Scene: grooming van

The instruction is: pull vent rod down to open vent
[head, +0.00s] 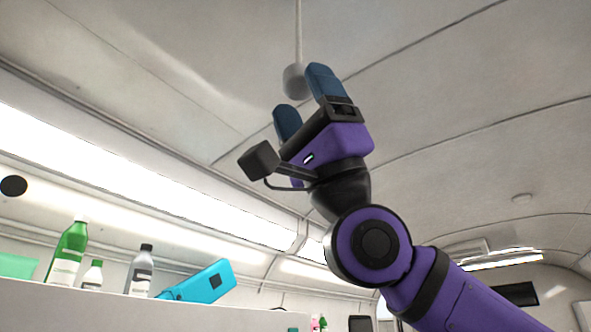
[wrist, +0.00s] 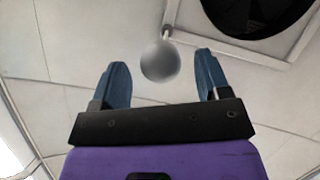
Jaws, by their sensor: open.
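The vent rod (head: 298,30) hangs from the ceiling as a thin pale rod with a grey ball knob (head: 293,80) at its lower end. In the wrist view the knob (wrist: 160,61) shows between the two blue fingers, with a gap on each side. My gripper (head: 301,92) is open and points up at the ceiling, its fingertips around the height of the knob. I cannot tell whether the knob is fully between the fingers in depth. The vent (wrist: 262,12) shows in the wrist view as a dark round opening in a pale square frame, at the top right.
A bright light strip (head: 130,175) runs along the wall. The ceiling around the knob is clear.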

